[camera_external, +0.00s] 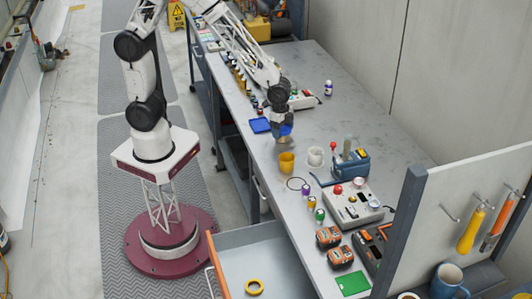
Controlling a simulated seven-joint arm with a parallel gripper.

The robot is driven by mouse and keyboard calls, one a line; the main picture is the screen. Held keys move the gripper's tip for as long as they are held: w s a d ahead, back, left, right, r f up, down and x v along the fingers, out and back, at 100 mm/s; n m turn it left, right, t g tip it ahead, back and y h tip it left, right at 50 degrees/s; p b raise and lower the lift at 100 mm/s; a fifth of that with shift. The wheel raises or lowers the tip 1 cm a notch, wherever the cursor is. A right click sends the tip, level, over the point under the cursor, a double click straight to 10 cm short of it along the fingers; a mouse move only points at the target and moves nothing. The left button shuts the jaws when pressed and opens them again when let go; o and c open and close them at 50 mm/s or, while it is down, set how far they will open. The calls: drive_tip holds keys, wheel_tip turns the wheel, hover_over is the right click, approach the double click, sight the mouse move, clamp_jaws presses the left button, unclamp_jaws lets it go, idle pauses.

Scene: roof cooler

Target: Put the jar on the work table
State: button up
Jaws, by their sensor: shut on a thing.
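My gripper (281,128) points down over the left part of the grey work table (355,115), near its middle. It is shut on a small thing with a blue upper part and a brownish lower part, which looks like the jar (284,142). My fingers partly hide the jar. It is at or just above the table top; I cannot tell whether it touches.
A yellow cup (287,163) and a white cup (315,157) stand just in front of the jar. A blue tray (260,125) lies to its left. A blue device (351,164) and control box (350,205) stand nearer. An open drawer (238,240) juts out left.

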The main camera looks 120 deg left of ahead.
drive_tip(key=shift+f, duration=0.15)
drive_tip(key=o, duration=0.9)
drive_tip(key=r, duration=0.4)
drive_tip(key=s+r, duration=0.1)
drive_tip(key=r, duration=0.7)
drive_tip(key=shift+s+a+r, duration=0.1)
drive_tip(key=shift+s+a, duration=0.05)
drive_tip(key=shift+s, duration=0.1)
idle(0.3)
